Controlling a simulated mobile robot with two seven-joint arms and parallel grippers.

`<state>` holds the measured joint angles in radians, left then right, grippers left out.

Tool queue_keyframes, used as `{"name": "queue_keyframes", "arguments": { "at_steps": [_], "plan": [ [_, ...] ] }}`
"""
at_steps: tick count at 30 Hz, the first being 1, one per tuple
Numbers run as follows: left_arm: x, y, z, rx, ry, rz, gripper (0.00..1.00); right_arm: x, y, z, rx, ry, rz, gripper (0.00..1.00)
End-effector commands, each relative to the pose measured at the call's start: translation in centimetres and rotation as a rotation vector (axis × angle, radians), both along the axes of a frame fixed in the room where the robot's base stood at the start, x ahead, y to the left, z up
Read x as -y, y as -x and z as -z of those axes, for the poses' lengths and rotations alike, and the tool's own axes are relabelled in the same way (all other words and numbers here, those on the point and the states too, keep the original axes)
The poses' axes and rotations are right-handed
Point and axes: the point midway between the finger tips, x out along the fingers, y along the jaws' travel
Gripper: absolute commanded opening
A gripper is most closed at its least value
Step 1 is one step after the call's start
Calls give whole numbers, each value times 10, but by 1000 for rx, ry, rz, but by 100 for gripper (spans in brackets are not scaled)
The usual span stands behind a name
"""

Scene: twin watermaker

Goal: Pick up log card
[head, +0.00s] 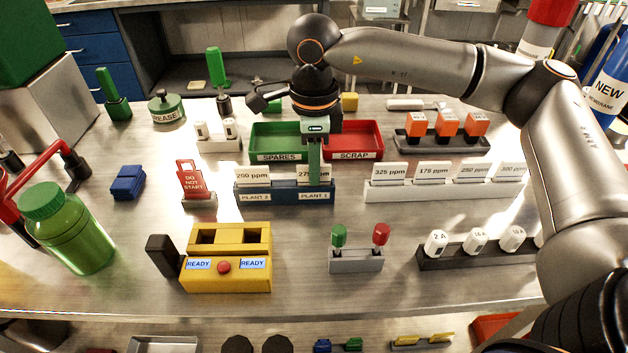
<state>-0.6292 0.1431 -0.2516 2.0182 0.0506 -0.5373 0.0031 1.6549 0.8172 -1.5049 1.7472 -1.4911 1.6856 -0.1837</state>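No card here is legibly marked as a log card. White cards reading 250 ppm (253,174) and 275 ppm (311,172) stand upright in a blue holder (284,195) labelled PLANT 2 and PLANT 1. My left gripper is not in view.
Green SPARES (277,157) and red SCRAP (354,155) trays sit behind the holder. A red DO NOT START sign (191,180) stands left. A yellow READY box (226,275) and a grey stand (355,262) are in front. Bare table lies between the holder and these.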

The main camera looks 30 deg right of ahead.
Motion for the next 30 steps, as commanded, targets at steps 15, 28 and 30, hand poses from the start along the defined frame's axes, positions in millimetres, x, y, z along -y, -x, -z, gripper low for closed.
{"name": "queue_keyframes", "arguments": {
  "at_steps": [15, 28, 30],
  "plan": [
    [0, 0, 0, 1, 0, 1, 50, 0, 0, 0, 1, 0, 0, 0],
    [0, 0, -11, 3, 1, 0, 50, -3, -1, -16, 1, 0, -2, 0],
    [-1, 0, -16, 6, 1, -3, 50, -4, -1, -24, 1, 0, -2, 0]
  ]
}}
